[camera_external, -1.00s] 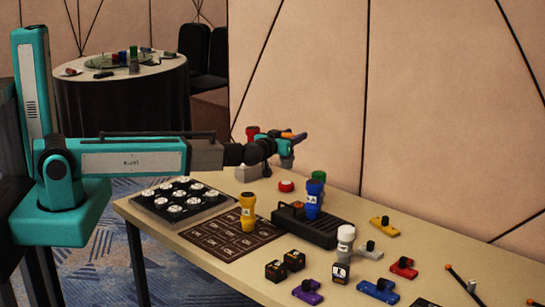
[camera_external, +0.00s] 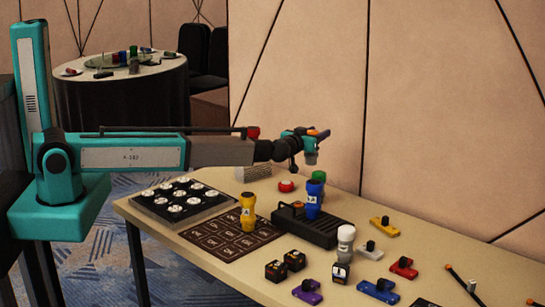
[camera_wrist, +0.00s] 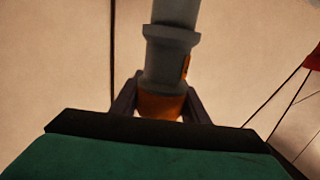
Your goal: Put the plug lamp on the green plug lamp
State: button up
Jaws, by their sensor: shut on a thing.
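My gripper (camera_external: 303,136) is shut on a grey plug lamp (camera_external: 311,156) with an orange part and holds it above the far part of the table. In the wrist view the lamp's grey body (camera_wrist: 172,52) and orange band (camera_wrist: 160,104) sit between the fingers (camera_wrist: 158,103). The green plug lamp (camera_external: 318,175) stands below the held lamp, slightly to the right and apart from it. Its lower part is hidden behind a blue plug lamp (camera_external: 314,197). The green lamp cannot be made out in the wrist view.
A black device (camera_external: 322,229) lies around the blue lamp's foot. Several small coloured pieces lie at the right.

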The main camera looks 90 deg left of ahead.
jog(key=shift+w+a+f, duration=0.1)
jog(key=shift+w+a, duration=0.25)
jog(key=shift+w, duration=0.3)
jog(key=shift+w+a+f, duration=0.1)
jog(key=shift+w+a, duration=0.25)
jog(key=shift+w, duration=0.3)
jog(key=shift+w+a+f+p, duration=0.2)
jog(key=shift+f+p, duration=0.2)
jog(key=shift+f, duration=0.5)
jog(key=shift+w+a+f+p, duration=0.15)
jog(key=shift+f+p, duration=0.2)
jog(key=shift+f, duration=0.5)
jog(key=shift+d+f, duration=0.1)
jog(key=shift+f, duration=0.05)
jog(key=o, duration=1.1)
jog(key=shift+b+v, duration=1.3)
jog(key=shift+v, duration=4.75)
